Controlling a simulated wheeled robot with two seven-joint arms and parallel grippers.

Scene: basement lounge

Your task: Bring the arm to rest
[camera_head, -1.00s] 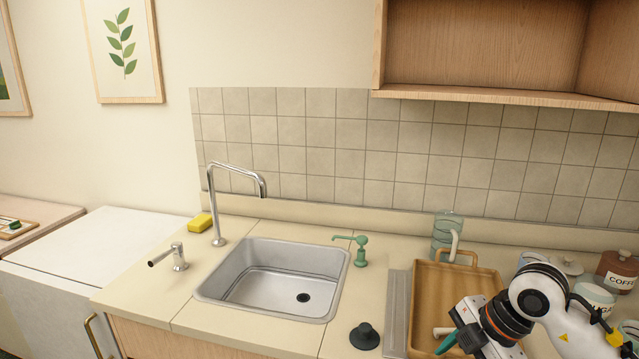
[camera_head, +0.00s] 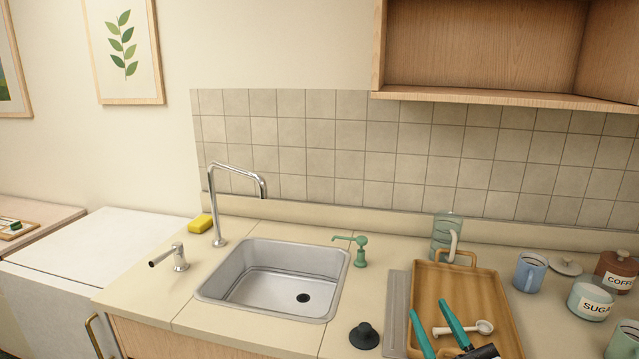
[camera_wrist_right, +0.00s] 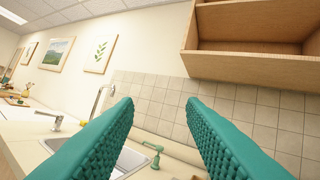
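My right gripper (camera_head: 434,327) shows at the bottom right of the head view, over the near part of the wooden tray (camera_head: 421,282). Its two teal fingers are spread apart with nothing between them. In the right wrist view the fingers (camera_wrist_right: 157,125) stand wide apart and empty, facing the wall and the shelf. A white scoop (camera_head: 463,329) lies in the tray, to the right of the fingers in the picture. My left gripper is not in view.
The sink (camera_head: 272,281) and tap (camera_head: 217,205) are left of the tray. A black stopper (camera_head: 364,336) lies near the front edge. A blue mug (camera_head: 529,272), sugar jar (camera_head: 589,299) and coffee jar (camera_head: 616,272) stand at right. A wooden shelf (camera_head: 495,97) hangs above.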

